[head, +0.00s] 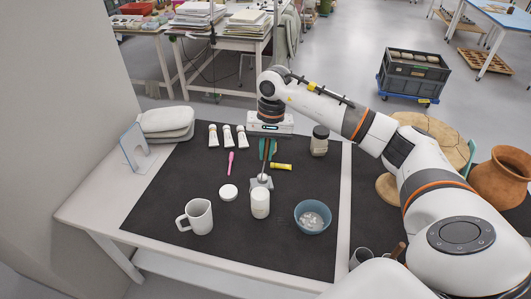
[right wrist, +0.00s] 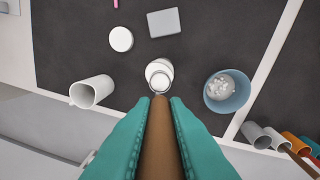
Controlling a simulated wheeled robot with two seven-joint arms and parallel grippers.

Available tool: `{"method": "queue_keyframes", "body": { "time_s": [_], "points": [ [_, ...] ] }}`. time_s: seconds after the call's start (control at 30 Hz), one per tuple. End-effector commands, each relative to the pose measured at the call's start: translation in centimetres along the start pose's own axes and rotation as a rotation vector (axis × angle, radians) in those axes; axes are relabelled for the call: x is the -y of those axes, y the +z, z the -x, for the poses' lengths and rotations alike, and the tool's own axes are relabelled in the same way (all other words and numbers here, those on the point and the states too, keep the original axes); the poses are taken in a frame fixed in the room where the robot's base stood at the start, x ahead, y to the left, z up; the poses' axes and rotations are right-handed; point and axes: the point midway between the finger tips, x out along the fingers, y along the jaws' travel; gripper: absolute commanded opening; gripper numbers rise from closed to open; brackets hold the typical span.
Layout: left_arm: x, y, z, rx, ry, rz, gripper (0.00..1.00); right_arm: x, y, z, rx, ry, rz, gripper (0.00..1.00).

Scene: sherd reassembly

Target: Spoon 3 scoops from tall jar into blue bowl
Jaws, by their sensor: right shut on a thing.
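The tall jar (head: 260,204) is white, open and upright on the dark mat; it also shows in the right wrist view (right wrist: 158,70). The blue bowl (head: 301,222) stands to its right with white lumpy material inside; it also shows in the right wrist view (right wrist: 240,98). My right gripper (head: 267,154) has teal fingers shut on the brown handle of the spoon (right wrist: 162,135). The spoon points down to the jar's mouth. I cannot tell whether its tip is inside or just above, or whether it carries anything. My left gripper is not in view.
A white lid (head: 228,192) and a white mug (head: 199,217) lie left of the jar. A grey block (head: 267,181) is behind it.

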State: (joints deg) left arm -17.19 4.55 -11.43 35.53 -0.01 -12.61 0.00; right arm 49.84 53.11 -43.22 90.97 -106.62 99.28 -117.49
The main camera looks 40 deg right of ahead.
Motion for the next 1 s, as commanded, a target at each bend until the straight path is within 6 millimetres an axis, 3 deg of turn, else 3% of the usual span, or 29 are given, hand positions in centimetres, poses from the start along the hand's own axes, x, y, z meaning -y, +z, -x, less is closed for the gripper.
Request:
{"method": "queue_keyframes", "body": {
  "time_s": [0.37, 0.7, 1.0],
  "points": [
    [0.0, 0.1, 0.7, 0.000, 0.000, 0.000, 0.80, 0.0, -0.1, 1.5, 0.002, 0.000, -0.001, 0.00],
    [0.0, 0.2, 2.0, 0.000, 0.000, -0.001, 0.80, -0.3, -0.3, 4.3, 0.001, -0.001, -0.001, 0.00],
    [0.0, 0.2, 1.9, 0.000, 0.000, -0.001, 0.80, -0.3, -0.3, 4.3, 0.000, -0.001, -0.001, 0.00]
  ]
}}
